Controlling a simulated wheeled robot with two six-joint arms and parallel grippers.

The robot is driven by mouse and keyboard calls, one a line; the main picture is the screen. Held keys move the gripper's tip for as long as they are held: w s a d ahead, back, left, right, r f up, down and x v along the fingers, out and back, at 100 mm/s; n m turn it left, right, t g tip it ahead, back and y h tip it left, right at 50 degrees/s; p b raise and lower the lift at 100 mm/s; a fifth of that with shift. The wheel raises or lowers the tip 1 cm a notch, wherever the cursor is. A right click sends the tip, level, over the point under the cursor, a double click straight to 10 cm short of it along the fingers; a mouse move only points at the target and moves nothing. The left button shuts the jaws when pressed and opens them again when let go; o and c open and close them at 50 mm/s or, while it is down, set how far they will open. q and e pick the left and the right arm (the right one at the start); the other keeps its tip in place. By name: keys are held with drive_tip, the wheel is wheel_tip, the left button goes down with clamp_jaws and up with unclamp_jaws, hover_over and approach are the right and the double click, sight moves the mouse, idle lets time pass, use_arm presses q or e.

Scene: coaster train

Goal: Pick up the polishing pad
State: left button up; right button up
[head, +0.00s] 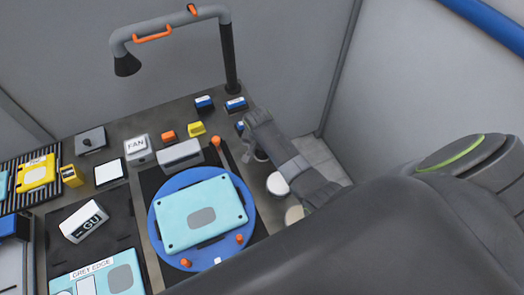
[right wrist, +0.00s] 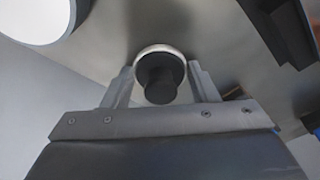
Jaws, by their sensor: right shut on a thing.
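The polishing pad (right wrist: 160,72) has a dark round knob and a pale rim. In the right wrist view it sits between the two fingers of my right gripper (right wrist: 160,88), which is shut on its knob. In the head view my right gripper (head: 254,147) is at the right edge of the workbench, mostly hidden by its own arm. The pad is hardly visible there, and I cannot tell whether it touches the bench. My left gripper is not in view.
Two round white-topped things (head: 277,184) stand just right of a blue turntable (head: 160,235) bearing a light-blue panel (head: 190,228). Small blue boxes (head: 235,103) are behind the gripper. A grey fume arm (head: 228,60) rises at the back. Walls close in behind and right.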

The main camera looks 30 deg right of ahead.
wheel_tip(320, 180, up, 8)
drive_tip(key=shift+w+r+b, duration=0.1)
drive_tip(key=shift+r+b, duration=0.1)
drive_tip(key=shift+b, duration=0.7)
drive_tip(key=shift+r, duration=0.8)
drive_tip(key=o, duration=0.5)
drive_tip(key=shift+c, duration=0.2)
drive_tip(key=c, duration=0.3)
